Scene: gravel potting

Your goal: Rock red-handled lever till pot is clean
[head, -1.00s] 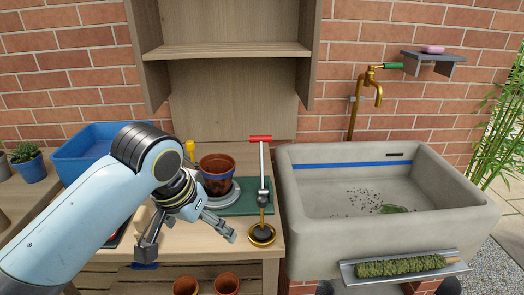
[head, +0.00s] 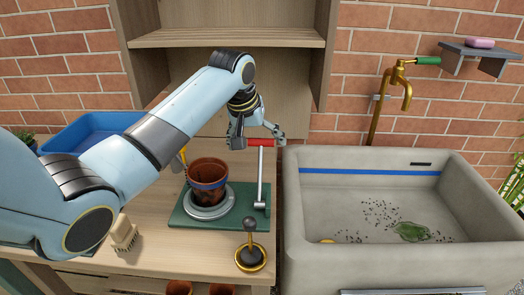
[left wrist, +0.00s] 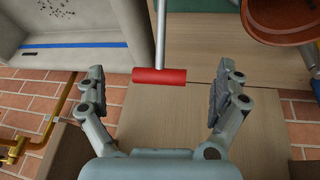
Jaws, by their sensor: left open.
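The red handle (head: 262,142) tops a thin metal lever (head: 261,178), which stands roughly upright at the right end of a green base plate (head: 235,217). The brown pot (head: 208,170) with a blue band sits upright on a round grey disc (head: 210,212) on that plate; dark patches show on its wall. My left gripper (head: 259,141) is open at the handle. In the left wrist view the handle (left wrist: 159,76) lies between the spread fingers, with a gap on both sides. The pot's rim (left wrist: 280,38) shows at the top right there. My right gripper is not seen.
A stone sink (head: 310,230) with dark specks and a green patch stands right of the bench. A brass-ringed dark knob (head: 250,257) is in front of the lever. A blue tray (head: 75,135) and a wooden brush (head: 122,235) are on the left. A shelf (head: 230,38) hangs above.

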